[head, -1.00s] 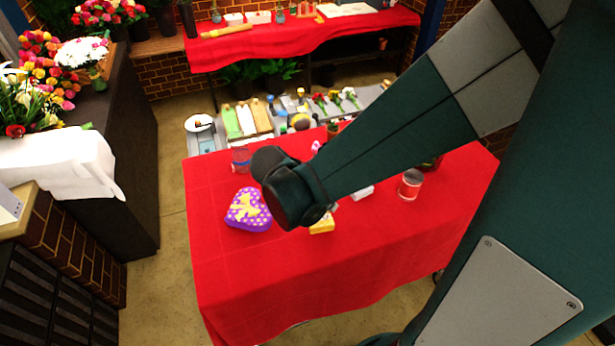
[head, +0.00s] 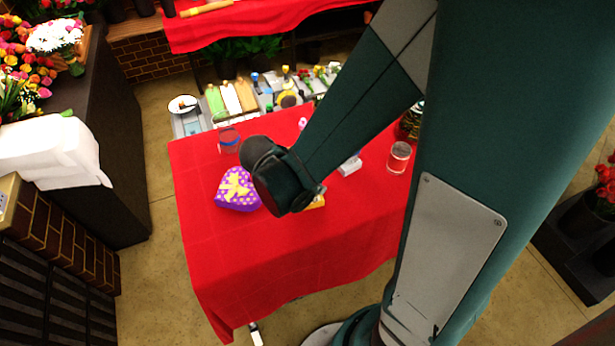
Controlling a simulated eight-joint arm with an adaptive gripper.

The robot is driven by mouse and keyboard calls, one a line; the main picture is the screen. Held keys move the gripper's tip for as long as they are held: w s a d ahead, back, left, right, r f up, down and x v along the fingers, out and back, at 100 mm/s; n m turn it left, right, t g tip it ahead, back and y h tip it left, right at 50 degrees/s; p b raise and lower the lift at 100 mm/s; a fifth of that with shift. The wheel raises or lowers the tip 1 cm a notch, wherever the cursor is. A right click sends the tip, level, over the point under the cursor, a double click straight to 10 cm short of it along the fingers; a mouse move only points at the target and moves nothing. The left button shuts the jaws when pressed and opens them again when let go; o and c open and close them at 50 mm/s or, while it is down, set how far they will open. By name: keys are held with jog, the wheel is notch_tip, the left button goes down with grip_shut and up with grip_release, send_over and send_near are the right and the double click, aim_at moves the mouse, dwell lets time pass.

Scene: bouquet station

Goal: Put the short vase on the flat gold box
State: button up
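A gold-yellow piece (head: 316,202) shows on the red table beside my arm; my arm covers most of it, so I cannot tell its full shape. A clear glass vessel with a blue band (head: 228,139) stands at the table's back left. Another clear glass vessel, showing red through it (head: 399,157), stands upright at the right, close to my arm. I cannot tell which of these is the short vase. My arm reaches over the middle of the table, and its dark joint hides what lies under it. My gripper's fingers do not show.
A purple heart-shaped box with a yellow bow (head: 238,188) lies left of my arm joint. A small white object (head: 350,165) lies right of my forearm. A grey rack of small items (head: 245,100) stands behind the table. The red cloth's front left (head: 225,260) is clear.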

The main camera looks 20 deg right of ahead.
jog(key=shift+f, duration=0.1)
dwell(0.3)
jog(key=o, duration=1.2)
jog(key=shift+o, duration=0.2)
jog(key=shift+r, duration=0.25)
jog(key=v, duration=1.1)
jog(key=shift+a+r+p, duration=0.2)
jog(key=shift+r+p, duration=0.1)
jog(key=shift+p, duration=0.15)
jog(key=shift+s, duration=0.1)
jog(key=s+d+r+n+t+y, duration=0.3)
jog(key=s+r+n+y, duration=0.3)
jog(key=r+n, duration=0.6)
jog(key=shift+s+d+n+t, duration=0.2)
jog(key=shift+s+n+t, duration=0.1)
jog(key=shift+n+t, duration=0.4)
